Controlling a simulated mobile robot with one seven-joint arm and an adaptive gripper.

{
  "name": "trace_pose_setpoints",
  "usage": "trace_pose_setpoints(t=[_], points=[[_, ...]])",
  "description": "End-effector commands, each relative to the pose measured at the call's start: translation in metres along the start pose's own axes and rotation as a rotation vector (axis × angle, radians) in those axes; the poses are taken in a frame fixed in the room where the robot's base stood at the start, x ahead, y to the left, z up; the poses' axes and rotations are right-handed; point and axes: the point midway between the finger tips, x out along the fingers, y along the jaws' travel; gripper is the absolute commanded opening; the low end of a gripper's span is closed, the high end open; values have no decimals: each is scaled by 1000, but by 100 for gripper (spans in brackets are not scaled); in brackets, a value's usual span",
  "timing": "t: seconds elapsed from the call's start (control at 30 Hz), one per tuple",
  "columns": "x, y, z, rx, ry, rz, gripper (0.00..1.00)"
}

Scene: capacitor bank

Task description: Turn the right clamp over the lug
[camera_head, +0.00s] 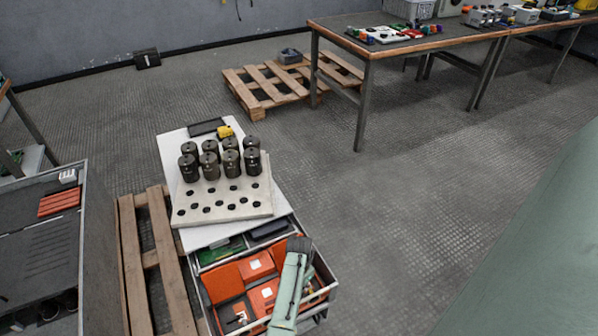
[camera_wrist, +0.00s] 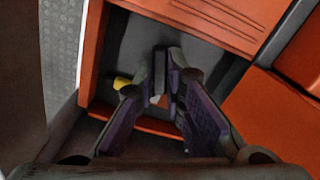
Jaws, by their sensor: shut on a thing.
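In the wrist view my gripper (camera_wrist: 166,88) reaches down into a grey-floored recess of an orange housing (camera_wrist: 195,22). Its two dark fingers are close together, shut on a small part, apparently the right clamp; the fingers hide most of it, so its angle cannot be told. A small pale and orange spot shows between the fingertips. A small yellow piece (camera_wrist: 122,82) sits beside the left finger. I cannot make out the lug.
The orange units sit in an open grey drawer (camera_head: 318,296). Behind it, a pale plate (camera_head: 222,212) carries several dark cylinders (camera_head: 231,160). A wooden pallet (camera_head: 130,250) lies left of it. A workbench (camera_head: 340,30) stands at the back; the floor to the right is clear.

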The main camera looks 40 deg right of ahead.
Motion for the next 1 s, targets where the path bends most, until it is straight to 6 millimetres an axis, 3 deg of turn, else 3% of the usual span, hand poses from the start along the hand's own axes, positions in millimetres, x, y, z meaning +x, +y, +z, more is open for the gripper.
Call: trace_pose_setpoints(t=[0.5,1.0], points=[[-1,-1,-1,325,3,-2,0],[-1,0,-2,381,4,-2,0]])
